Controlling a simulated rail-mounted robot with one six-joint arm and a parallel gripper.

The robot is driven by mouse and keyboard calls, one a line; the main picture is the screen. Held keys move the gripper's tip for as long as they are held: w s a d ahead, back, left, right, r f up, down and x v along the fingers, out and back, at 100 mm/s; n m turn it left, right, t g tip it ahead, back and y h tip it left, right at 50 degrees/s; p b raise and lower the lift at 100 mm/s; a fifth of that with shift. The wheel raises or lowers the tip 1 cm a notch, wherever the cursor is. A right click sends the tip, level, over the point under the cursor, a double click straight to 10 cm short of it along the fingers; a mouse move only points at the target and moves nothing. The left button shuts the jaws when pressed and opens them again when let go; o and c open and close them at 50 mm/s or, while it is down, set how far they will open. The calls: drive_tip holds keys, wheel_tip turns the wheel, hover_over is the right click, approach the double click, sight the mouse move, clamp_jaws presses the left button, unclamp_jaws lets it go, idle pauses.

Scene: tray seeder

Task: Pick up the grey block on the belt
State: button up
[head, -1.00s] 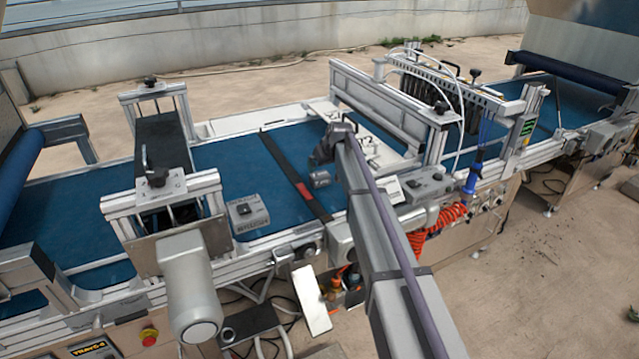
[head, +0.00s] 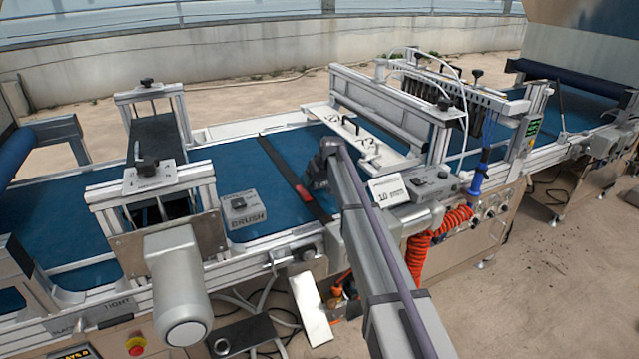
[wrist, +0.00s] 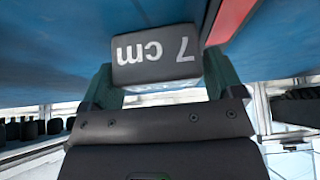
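The grey block (wrist: 155,55), marked "7 cm" in white, sits between the two dark green fingers of my gripper (wrist: 160,80) in the wrist view. The fingers lie flush against its two sides, with no gap that I can see. In the head view my gripper (head: 318,174) is low over the blue belt (head: 230,171), just right of a black bar with a red mark (head: 303,193). There the block is hidden or merges with the dark gripper. I cannot tell whether it touches the belt.
A grey box marked "BRUSH" (head: 243,213) stands on the near belt edge, left of the bar. A white plate with handles (head: 372,148) lies to the right, beside a frame (head: 395,110) across the belt. A white "10" card (head: 390,190) stands close to my arm.

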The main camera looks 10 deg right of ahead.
drive_tip(key=c, duration=0.7)
wheel_tip(320, 180, up, 10)
drive_tip(key=p, duration=1)
drive_tip(key=shift+r, duration=0.2)
drive_tip(key=shift+c, duration=0.2)
